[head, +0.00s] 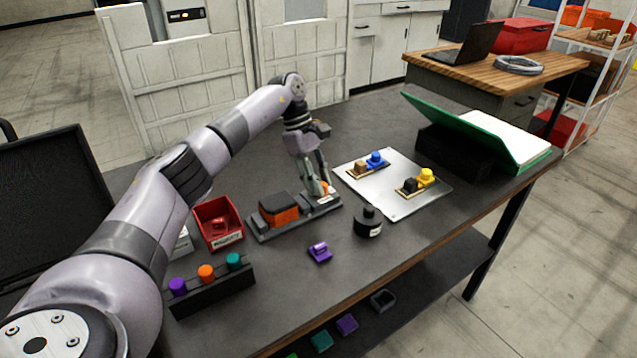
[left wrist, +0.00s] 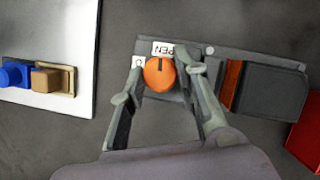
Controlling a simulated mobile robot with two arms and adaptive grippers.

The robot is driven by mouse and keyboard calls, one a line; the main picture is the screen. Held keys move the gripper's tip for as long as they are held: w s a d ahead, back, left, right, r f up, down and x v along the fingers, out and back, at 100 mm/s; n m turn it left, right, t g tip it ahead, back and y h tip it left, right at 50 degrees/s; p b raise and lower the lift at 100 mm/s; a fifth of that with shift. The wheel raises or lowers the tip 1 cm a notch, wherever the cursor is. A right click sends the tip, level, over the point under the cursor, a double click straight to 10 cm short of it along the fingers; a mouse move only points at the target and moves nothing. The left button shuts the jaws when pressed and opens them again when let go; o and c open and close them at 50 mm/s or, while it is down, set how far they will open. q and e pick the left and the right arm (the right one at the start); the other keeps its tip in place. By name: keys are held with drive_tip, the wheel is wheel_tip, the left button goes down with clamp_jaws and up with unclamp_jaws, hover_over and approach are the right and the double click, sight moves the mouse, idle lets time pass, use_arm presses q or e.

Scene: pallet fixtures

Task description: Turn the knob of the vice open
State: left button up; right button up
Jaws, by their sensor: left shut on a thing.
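The vice (head: 265,233) is a dark base on the table with an orange and black block at its left part. It also shows in the left wrist view (left wrist: 275,92). Its round orange knob (left wrist: 159,76) sits at the other end, with a dark mark on top beside a white label reading "PEN", partly covered. My left gripper (head: 323,190) comes down from above, its two fingers on either side of the knob, shut on it. In the left wrist view the fingers (left wrist: 160,70) flank the knob. My right gripper is not in view.
A metal plate (head: 398,207) with blue and yellow pieces lies right of the vice. A black cylinder (head: 368,224) and a purple piece (head: 320,252) stand in front. A red bin (head: 217,222) is at the left, a rack (head: 215,292) with coloured caps nearer.

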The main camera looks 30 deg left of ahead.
use_arm(q)
drive_tip(key=shift+w+r+m, duration=0.1)
drive_tip(key=shift+m, duration=0.4)
drive_tip(key=o, duration=1.2)
drive_tip(key=shift+c, duration=0.2)
drive_tip(key=v, duration=1.1)
drive_tip(key=shift+w+a+r, duration=0.15)
drive_tip(key=shift+r, duration=0.25)
